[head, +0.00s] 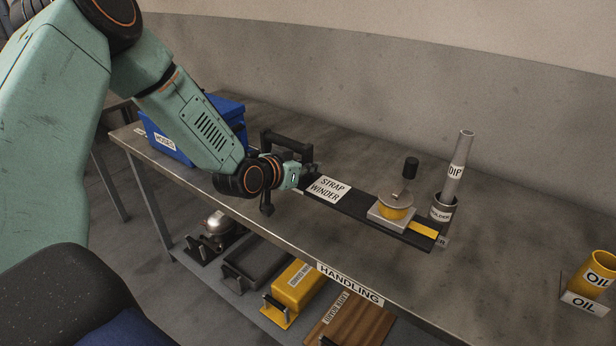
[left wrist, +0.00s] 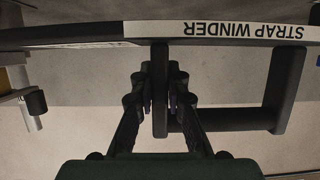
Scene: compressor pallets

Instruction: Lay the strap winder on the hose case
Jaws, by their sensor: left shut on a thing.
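The strap winder (head: 360,208) is a long black bar with a white name label, an upright black handle (head: 287,138) at its left end, and a crank drum with a yellow strip at its right end. My left gripper (head: 306,176) is shut on the handle. In the left wrist view, its fingers (left wrist: 160,92) are around one handle post. The winder lies along the bench, at or just above its top; I cannot tell if it touches. The blue hose case (head: 163,142), labelled HOSES, stands left of it, partly hidden behind my left arm. My right gripper is not in view.
A grey tube (head: 459,163) stands in a dark holder (head: 443,209) close beyond the winder's right end. A yellow oil can (head: 597,272) stands at the bench's right. Below are a grey tray (head: 258,262), a yellow box (head: 297,287) and a brown board (head: 350,325). The bench front is clear.

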